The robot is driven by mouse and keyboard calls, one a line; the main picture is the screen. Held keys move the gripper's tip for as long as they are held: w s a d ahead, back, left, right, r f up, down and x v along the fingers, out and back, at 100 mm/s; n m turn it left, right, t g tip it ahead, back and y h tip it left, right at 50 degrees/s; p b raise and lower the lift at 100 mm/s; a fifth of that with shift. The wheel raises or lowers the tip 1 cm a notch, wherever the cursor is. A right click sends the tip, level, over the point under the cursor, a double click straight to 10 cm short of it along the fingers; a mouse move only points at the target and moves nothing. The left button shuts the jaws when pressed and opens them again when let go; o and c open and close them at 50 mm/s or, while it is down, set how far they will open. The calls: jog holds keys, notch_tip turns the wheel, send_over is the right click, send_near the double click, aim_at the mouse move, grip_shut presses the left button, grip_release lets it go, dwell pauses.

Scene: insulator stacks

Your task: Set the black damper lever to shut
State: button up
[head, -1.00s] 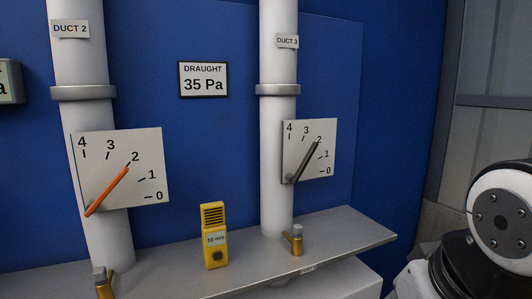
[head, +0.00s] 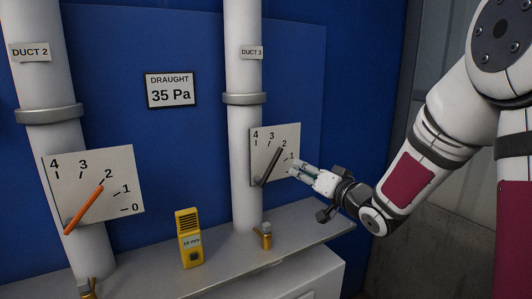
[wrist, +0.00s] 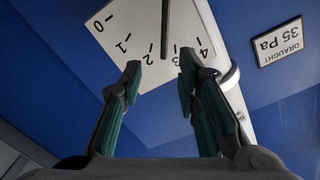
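The black damper lever (head: 270,167) sits on the white dial plate (head: 289,137) on the duct labelled DUCT 3. It slants up to the right, its tip near the 2 mark. My gripper (head: 299,172) is at the right edge of this plate, covering the 0 mark in the head view. In the wrist view my gripper (wrist: 159,70) is open and empty, its two fingers apart. The black lever (wrist: 164,25) shows upside down beyond the gap between the fingertips, pointing down near 2. I cannot tell how far the fingertips are from it.
An orange lever (head: 84,209) is on the DUCT 2 dial at left, near 2. A yellow meter (head: 189,238) stands on the grey shelf (head: 225,262). A brass fitting (head: 265,236) stands below the DUCT 3 dial. A draught sign (head: 171,90) reads 35 Pa.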

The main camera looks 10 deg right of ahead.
aim_at(279, 157)
jog(key=x, duration=1.3)
jog(key=shift+w+a+r, duration=0.3)
grip_shut()
